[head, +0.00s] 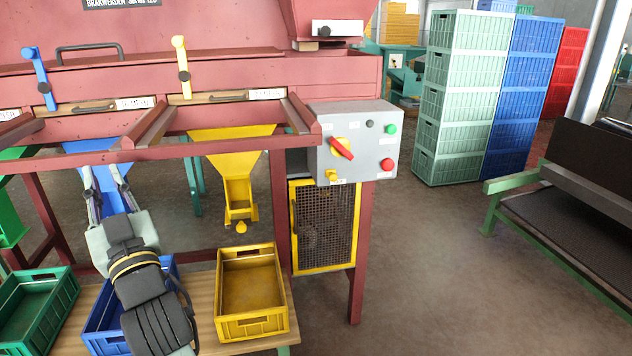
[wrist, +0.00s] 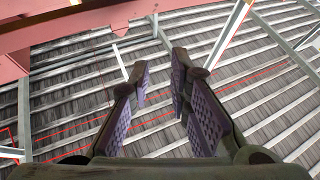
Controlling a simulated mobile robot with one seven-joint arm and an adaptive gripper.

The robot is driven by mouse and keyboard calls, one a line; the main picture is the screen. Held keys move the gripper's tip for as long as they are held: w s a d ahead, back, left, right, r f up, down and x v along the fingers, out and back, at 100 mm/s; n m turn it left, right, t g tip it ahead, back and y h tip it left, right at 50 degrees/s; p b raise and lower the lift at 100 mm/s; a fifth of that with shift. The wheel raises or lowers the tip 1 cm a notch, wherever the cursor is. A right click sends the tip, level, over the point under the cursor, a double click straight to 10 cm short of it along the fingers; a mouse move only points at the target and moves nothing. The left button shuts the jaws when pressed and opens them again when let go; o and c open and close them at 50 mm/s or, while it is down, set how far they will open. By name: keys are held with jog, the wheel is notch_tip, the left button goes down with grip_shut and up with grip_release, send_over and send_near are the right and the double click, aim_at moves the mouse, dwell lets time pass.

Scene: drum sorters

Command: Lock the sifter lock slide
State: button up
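My gripper (head: 101,172) is at the lower left of the head view, in front of the blue funnel and below the machine's front rail. Its fingers point up and stand apart with nothing between them, as the wrist view (wrist: 159,66) also shows. A white plate with a dark knob (head: 337,29) sits on the red housing at the top right of the machine, far from my gripper. It may be the sifter lock slide, but I cannot read any label there. Whether it is locked cannot be told. The wrist view does not show it.
A blue lever (head: 39,77) and a yellow lever (head: 182,67) stand on the red machine. A grey control box (head: 352,142) is at its right end. Green (head: 68,290), blue (head: 88,325) and yellow (head: 252,327) crates stand below.

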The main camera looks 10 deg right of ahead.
jog(key=w+d+f+m+h, duration=0.1)
jog(key=w+d+f+h, duration=0.1)
jog(key=d+f, duration=0.1)
jog(key=w+d+f+m+h, duration=0.1)
jog(key=w+d+f+h, duration=0.1)
jog(key=w+d+h, duration=0.1)
jog(key=w+d+f+g+h, duration=0.1)
jog(key=w+d+f+h, duration=0.1)
jog(key=d, duration=0.3)
jog(key=shift+w+d+f+m, duration=0.15)
jog(key=shift+w+f+m, duration=0.25)
jog(key=shift+w+f, duration=0.3)
jog(key=shift+c, duration=1.2)
jog(key=d+f+h, duration=0.1)
jog(key=d, duration=0.1)
jog(key=w+d+f+h, duration=0.1)
jog(key=d+f, duration=0.1)
jog(key=w+d+f+g+h, duration=0.1)
jog(key=d, duration=0.1)
jog(key=shift+w+d+f+h, duration=0.1)
jog(key=shift+d+f+h, duration=0.05)
jog(key=shift+f+h, duration=0.2)
grip_shut()
jog(key=w+d+f+n+g+h, duration=0.2)
jog(key=d+f+n+h, duration=0.1)
jog(key=d+n+h, duration=0.6)
jog(key=shift+d+f+n+g+h+p, duration=0.3)
jog(key=shift+d+h, duration=0.35)
jog(key=shift+d, duration=0.3)
jog(key=shift+w, duration=0.1)
